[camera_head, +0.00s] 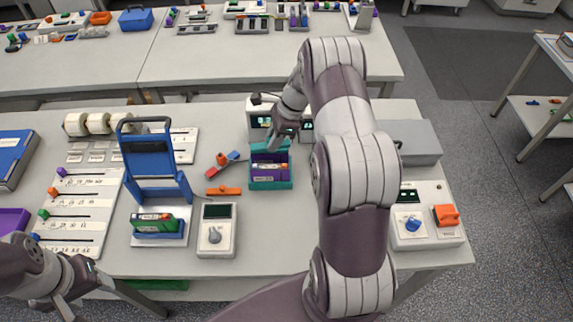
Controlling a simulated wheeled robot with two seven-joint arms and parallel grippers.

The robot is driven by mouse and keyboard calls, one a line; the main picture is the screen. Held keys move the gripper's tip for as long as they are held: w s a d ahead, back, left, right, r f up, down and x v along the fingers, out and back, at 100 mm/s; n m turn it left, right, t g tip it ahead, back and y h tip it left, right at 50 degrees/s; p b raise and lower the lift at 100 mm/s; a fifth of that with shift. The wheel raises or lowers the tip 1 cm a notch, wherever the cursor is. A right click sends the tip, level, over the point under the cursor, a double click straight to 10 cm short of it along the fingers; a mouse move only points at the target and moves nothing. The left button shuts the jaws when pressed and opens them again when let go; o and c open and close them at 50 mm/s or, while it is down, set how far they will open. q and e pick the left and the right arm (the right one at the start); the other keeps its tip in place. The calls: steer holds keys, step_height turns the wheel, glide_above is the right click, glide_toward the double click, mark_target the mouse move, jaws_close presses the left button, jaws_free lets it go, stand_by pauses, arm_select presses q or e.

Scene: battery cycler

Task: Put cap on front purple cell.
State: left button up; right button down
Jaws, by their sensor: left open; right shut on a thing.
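A teal rack (271,185) stands near the middle of the table and holds purple cells. The front purple cell (264,178) is low at the rack's front, with a pale label. Another purple cell (262,157) shows behind it. My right gripper (272,143) reaches down from above, over the back of the rack. It is shut on a small piece, taken as the cap, mostly hidden at this size. I cannot tell whether that piece touches a cell. My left gripper (68,300) is open and empty at the lower left, far from the rack.
A blue clamp stand (150,160) with a green cell (158,222) stands left of the rack. A grey meter (217,238) is in front. Orange (224,191) and red-blue (227,160) pieces lie left of the rack. A device with an orange switch (446,215) stands right.

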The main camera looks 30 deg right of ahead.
steer(key=shift+a+r+m, duration=0.15)
steer(key=shift+a+m, duration=0.3)
steer(key=shift+m, duration=0.15)
steer(key=shift+t, duration=0.3)
steer(key=shift+s+d+f+m+b, duration=0.15)
steer(key=shift+f+m+b, duration=0.15)
steer(key=shift+f+b, duration=0.25)
step_height(320, 180, down, 5)
steer(key=b, duration=0.4)
steer(key=shift+f, duration=0.1)
steer(key=shift+f+b, duration=0.45)
steer(key=shift+f, duration=0.2)
steer(key=shift+r, duration=0.15)
steer(key=shift+f+p, duration=0.2)
steer(key=shift+p, duration=0.15)
steer(key=shift+f, duration=0.45)
